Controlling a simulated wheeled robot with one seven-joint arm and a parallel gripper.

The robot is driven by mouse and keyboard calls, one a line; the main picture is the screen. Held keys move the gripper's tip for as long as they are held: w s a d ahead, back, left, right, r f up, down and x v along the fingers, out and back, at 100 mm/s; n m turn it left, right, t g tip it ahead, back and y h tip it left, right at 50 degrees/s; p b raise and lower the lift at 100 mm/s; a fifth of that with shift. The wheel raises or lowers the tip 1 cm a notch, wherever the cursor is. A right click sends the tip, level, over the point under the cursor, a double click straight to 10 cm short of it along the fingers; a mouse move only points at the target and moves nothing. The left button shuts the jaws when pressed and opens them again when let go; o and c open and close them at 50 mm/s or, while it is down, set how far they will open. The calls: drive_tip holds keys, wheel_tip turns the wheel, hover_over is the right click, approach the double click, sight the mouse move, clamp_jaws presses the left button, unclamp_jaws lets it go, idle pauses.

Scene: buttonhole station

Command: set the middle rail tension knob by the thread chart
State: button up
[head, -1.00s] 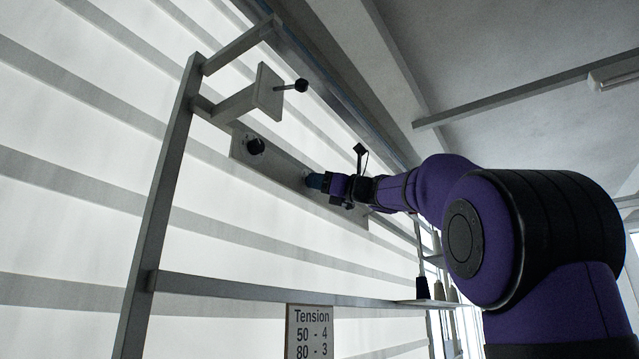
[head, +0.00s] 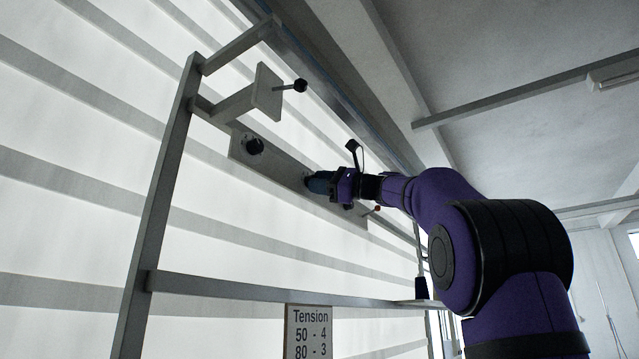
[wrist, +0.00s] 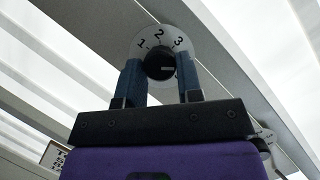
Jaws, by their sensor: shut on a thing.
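The middle rail knob is a round black knob (wrist: 160,65) on a pale dial with 1, 2 and 3 showing. Its white mark points to the right, past the 3; the dial's lower right is hidden by a finger. My gripper (wrist: 160,78) is shut on this knob, one blue finger on each side. In the head view my gripper (head: 318,182) is at the rail plate (head: 282,168) and hides the knob. The thread chart (head: 308,330) hangs below and reads "Tension, 50 - 4, 80 - 3"; its lower part is cut off.
Another black knob (head: 252,146) sits to the left on the plate. A bracket carries a black ball lever (head: 299,86) above it. A red-tipped lever (head: 377,208) is right of my gripper. A dark spool (head: 421,288) stands on a small shelf.

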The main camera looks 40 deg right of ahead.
drive_tip(key=shift+n, duration=0.3)
drive_tip(key=o, duration=0.9)
drive_tip(key=shift+o, duration=0.2)
drive_tip(key=shift+s+d, duration=0.1)
drive_tip(key=v, duration=1)
drive_tip(key=shift+s+d, duration=0.2)
drive_tip(key=shift+f, duration=0.1)
